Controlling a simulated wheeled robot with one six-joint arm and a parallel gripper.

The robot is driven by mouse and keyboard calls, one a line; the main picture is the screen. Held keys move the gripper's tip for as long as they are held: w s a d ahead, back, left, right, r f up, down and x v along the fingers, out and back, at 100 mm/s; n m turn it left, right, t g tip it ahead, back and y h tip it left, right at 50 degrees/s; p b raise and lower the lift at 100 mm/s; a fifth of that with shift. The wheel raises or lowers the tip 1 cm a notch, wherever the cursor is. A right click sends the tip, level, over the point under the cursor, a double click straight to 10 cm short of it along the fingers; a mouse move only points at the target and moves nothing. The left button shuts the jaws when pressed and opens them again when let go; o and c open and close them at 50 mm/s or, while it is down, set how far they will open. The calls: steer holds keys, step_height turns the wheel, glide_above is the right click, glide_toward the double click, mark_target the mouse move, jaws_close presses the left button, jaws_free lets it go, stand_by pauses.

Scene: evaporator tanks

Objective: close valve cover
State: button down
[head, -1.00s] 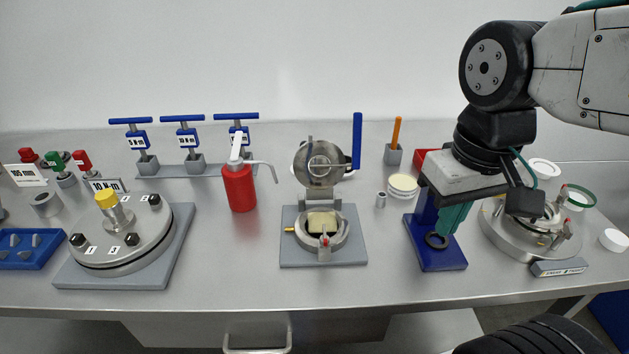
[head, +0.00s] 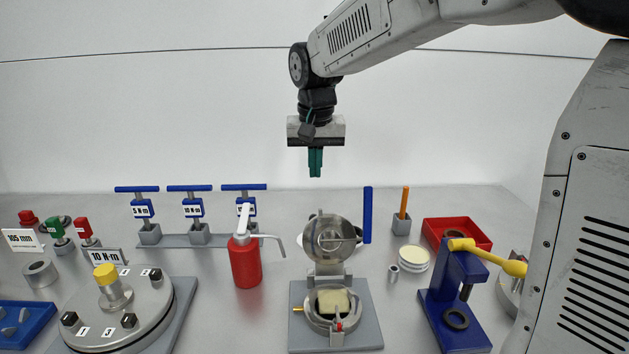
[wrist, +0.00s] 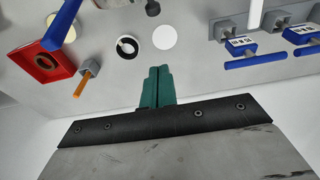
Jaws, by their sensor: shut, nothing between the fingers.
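The valve (head: 333,309) stands on a grey base plate (head: 366,330) in the middle of the bench in the head view. Its round metal cover (head: 333,238) is swung up and stands open on its hinge behind the body. A pale block shows inside the open body, with a small red-tipped part at its front. My gripper (head: 315,170) hangs fingers down, high above and behind the cover, apart from everything. Its green fingers are shut and empty; they also show in the wrist view (wrist: 157,80).
A red pump bottle (head: 245,262) stands left of the valve. An upright blue bar (head: 367,215) rises close to the right of the cover. A blue press (head: 450,300) with a yellow handle and a red tray (head: 456,230) are farther right. The air around my gripper is clear.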

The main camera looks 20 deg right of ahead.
step_height(320, 180, down, 8)
steer(key=s+a, duration=0.1)
steer(key=s, duration=0.1)
steer(key=shift+s+a, duration=0.2)
steer(key=shift+s, duration=0.2)
